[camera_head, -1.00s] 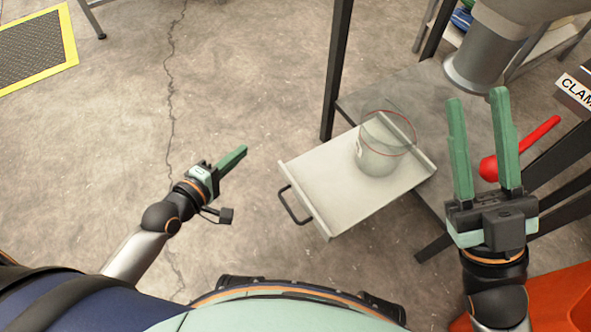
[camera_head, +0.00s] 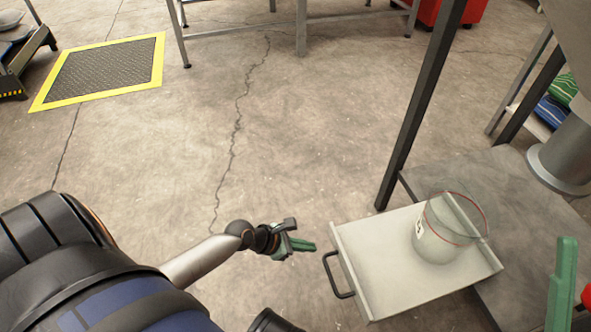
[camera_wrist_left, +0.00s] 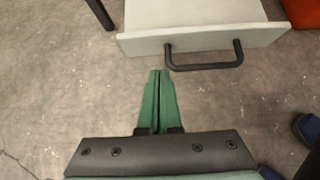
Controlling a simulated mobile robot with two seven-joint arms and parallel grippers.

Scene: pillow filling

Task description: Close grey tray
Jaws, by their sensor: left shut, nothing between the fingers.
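The grey tray (camera_head: 376,262) is a pulled-out drawer with a black bar handle (camera_head: 338,276) on its front. A clear bucket (camera_head: 437,240) with a red ring stands upright on it. My left gripper (camera_head: 302,246) is shut and empty, to the left of the handle and apart from it. In the left wrist view the shut fingers (camera_wrist_left: 158,92) point at the tray front (camera_wrist_left: 140,45), just left of and below the handle (camera_wrist_left: 205,65).
A dark metal frame post (camera_head: 420,110) rises behind the tray, beside the grey base plate (camera_head: 500,185). A grey metal funnel end (camera_head: 565,155) hangs at the right. The concrete floor left of the tray is clear. A yellow-edged mat (camera_head: 105,70) lies far left.

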